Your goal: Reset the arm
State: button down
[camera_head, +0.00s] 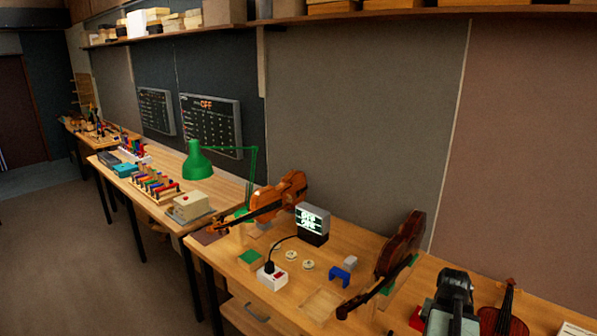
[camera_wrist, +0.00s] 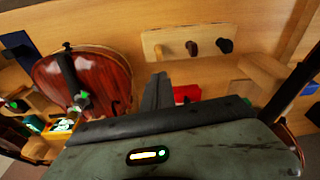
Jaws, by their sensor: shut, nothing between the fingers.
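My gripper (camera_wrist: 158,92) shows in the wrist view, its dark fingers together with nothing between them. Its grey-green body fills the lower part of that view and hides what lies behind it. A red-brown violin body (camera_wrist: 105,75) lies left of the fingers, apart from them. A pale wooden block with dark pegs (camera_wrist: 168,40) is beyond the fingertips. A red object (camera_wrist: 187,93) shows just right of the fingers.
In the head view, the near bench (camera_head: 235,272) holds an orange-brown violin (camera_head: 292,187), a darker violin (camera_head: 402,245), a small lit screen (camera_head: 313,222) and a white switch box (camera_head: 272,277). A green lamp (camera_head: 196,162) stands on the farther bench. Open floor lies left.

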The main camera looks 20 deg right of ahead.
jog(key=w+a+f+n+y+b, duration=0.1)
jog(key=w+a+n, duration=0.1)
jog(key=w+a, duration=0.5)
jog(key=w+a+f+n+b, duration=0.1)
jog(key=w+a+n, duration=0.15)
jog(key=a, duration=0.75)
jog(key=w+a+f+n+b, duration=0.1)
jog(key=w+a+n, duration=0.1)
jog(key=a, duration=1.1)
jog(key=w+a+f+n+g, duration=0.1)
jog(key=a+n, duration=0.3)
jog(key=a, duration=0.8)
jog(key=shift+w+a+y+b, duration=0.3)
jog(key=shift+w+a+b, duration=0.05)
jog(key=shift+w, duration=0.2)
